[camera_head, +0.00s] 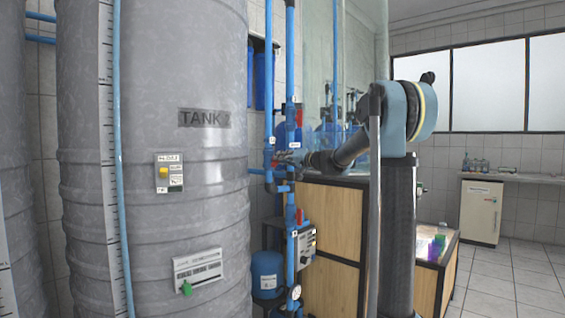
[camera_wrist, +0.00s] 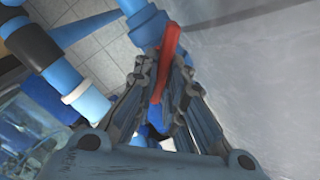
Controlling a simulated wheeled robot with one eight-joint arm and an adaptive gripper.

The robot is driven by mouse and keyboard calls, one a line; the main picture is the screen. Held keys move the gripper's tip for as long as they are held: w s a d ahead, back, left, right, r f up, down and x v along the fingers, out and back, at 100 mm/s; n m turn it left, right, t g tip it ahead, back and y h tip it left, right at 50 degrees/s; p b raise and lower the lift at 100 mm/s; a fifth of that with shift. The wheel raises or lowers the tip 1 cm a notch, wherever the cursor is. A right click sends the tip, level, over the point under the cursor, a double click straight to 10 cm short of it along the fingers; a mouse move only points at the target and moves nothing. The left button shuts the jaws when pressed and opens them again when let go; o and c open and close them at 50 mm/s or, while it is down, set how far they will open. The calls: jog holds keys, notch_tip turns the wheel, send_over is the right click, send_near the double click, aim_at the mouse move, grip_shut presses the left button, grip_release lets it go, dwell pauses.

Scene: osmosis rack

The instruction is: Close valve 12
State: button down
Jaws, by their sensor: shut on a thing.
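In the wrist view a red valve handle (camera_wrist: 171,40) runs between the two fingers of my gripper (camera_wrist: 163,72). The fingers are shut on it, one on each side. The handle sits on a blue valve body and pipe (camera_wrist: 146,24). I cannot read a number 12 on the small white tags.
The grey tank marked TANK 2 (camera_head: 205,150) stands close on the left. Other red handles (camera_head: 298,116) sit on the blue upright pipe. A wooden cabinet (camera_head: 328,220) stands below my arm. A blue pump (camera_head: 268,274) is low. Open tiled floor (camera_head: 500,285) lies at right.

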jog(key=shift+w, duration=0.1)
jog(key=c, duration=1.7)
grip_release()
jog(key=shift+o, duration=0.2)
jog(key=v, duration=1.2)
